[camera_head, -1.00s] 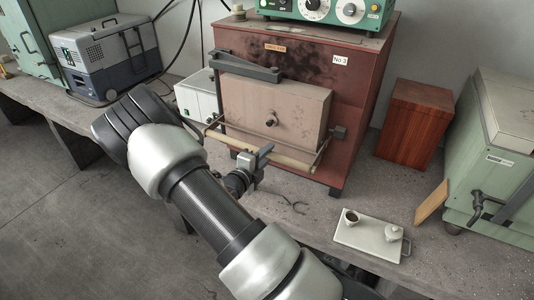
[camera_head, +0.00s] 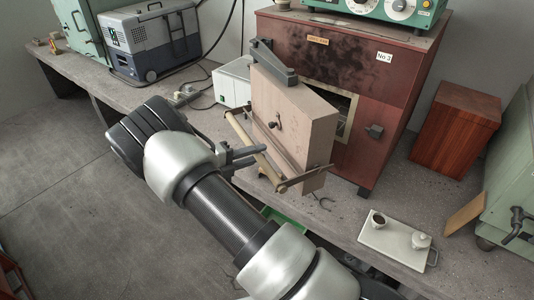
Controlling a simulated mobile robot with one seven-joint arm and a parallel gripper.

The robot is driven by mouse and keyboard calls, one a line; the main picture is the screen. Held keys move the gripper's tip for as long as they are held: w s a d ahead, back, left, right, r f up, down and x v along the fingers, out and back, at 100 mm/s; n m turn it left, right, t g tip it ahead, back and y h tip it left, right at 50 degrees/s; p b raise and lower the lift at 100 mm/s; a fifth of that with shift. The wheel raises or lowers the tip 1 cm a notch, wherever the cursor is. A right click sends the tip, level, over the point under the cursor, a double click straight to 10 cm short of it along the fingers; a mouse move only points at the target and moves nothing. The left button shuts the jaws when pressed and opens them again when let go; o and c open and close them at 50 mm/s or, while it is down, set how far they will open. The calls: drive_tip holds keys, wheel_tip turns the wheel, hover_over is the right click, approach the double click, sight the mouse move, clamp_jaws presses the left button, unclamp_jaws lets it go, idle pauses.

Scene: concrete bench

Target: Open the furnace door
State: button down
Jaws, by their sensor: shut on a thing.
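The furnace (camera_head: 345,60) is a dark red box on the bench with soot on its front. Its thick beige door (camera_head: 300,122) stands swung out at an angle, hinged at its left side. Part of the furnace opening (camera_head: 345,103) shows to the right of the door. A pale bar handle (camera_head: 244,139) runs across the front of the door on metal brackets. My gripper (camera_head: 255,155) is shut on this handle near its middle; my arm comes in from the lower right and partly hides the jaws.
A grey case (camera_head: 150,43) and a small white box (camera_head: 231,84) stand to the left. Open floor lies at lower left.

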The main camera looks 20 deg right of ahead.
drive_tip(key=shift+w+r, duration=0.1)
drive_tip(key=shift+r, duration=0.1)
drive_tip(key=c, duration=1.6)
unclamp_jaws()
drive_tip(key=shift+d, duration=0.1)
drive_tip(key=shift+o, duration=0.2)
drive_tip(key=shift+f, duration=0.1)
drive_tip(key=b+v, duration=0.1)
drive_tip(key=v, duration=1.6)
drive_tip(key=shift+a+b, duration=0.25)
drive_tip(key=shift+b, duration=0.15)
